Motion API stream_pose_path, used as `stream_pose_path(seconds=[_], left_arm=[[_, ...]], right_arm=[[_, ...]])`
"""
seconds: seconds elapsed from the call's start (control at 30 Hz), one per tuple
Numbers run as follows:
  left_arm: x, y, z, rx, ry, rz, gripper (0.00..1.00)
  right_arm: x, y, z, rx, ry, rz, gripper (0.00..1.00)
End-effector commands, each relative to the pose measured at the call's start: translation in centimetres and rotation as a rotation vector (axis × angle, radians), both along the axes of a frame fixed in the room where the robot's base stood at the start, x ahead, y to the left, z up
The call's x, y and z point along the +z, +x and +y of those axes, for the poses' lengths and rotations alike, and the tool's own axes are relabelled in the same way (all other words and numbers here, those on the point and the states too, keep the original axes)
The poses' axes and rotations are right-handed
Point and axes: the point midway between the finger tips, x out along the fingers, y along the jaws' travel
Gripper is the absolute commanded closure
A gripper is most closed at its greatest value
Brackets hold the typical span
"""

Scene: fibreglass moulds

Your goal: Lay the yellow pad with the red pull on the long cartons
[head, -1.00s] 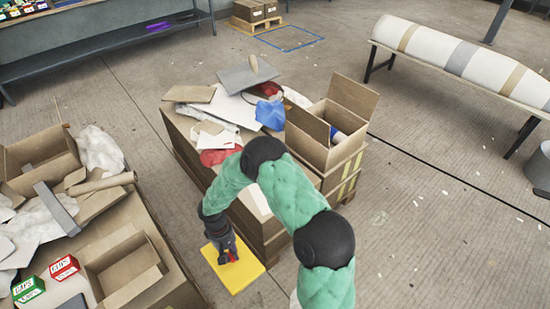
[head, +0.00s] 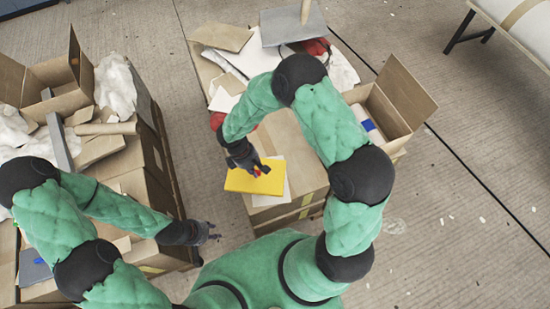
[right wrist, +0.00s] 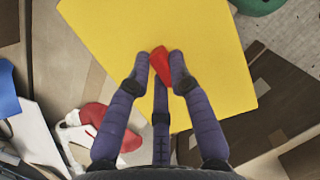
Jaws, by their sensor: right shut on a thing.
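The yellow pad (head: 243,181) has a red pull (right wrist: 160,66) at its middle. My right gripper (head: 258,170) is shut on the red pull, with the fingers on either side of it in the right wrist view. The pad is over the near left end of the long cartons (head: 299,148), its left part out past their edge. A white sheet shows beside and under it. I cannot tell whether the pad touches them. My left gripper (head: 214,233) is empty, low beside the left stack, its fingers apart.
An open box (head: 385,112) stands on the right side of the long cartons. A grey board (head: 293,24), white sheets and red pieces lie toward their far end. Another carton stack (head: 150,170) stands at left, with bare floor between the stacks.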

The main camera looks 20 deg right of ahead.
Motion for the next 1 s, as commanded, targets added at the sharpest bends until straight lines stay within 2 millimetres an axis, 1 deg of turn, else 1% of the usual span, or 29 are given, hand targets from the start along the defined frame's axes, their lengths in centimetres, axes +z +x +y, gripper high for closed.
stream_pose_path(seconds=[0.03, 0.07, 0.17, 0.57, 0.6, 0.7, 0.83, 1.0], left_arm=[[0.3, 0.0, 0.0, 0.0, 0.0, 0.0, 0.65], [0.3, 0.0, 0.0, 0.0, 0.0, 0.0, 0.65], [-0.1, 0.0, 0.0, 0.0, 0.0, 0.0, 0.65], [-2.8, 0.0, 0.0, 0.0, 0.0, 0.001, 0.65], [-3.2, 0.0, 0.0, 0.0, 0.0, 0.001, 0.65], [-3.9, 0.0, 0.0, 0.0, 0.0, 0.0, 0.65], [-4.5, 0.0, 0.0, 0.0, 0.0, 0.0, 0.65], [-4.7, 0.0, 0.0, 0.0, 0.0, 0.0, 0.65]], right_arm=[[0.4, 0.0, 0.3, 0.054, -0.003, 0.002, 1.0], [0.4, 0.1, 0.3, 0.078, -0.004, 0.003, 1.0], [-0.1, 0.7, -0.5, 0.108, -0.005, 0.004, 1.0], [-4.0, 5.5, -7.2, 0.103, -0.006, 0.005, 1.0], [-4.9, 5.7, -7.5, 0.107, -0.005, 0.008, 1.0], [-6.6, 6.5, -8.6, 0.106, -0.005, 0.006, 1.0], [-8.0, 7.3, -9.7, 0.106, -0.005, 0.005, 1.0], [-8.7, 7.7, -10.2, 0.108, -0.005, 0.004, 1.0]])
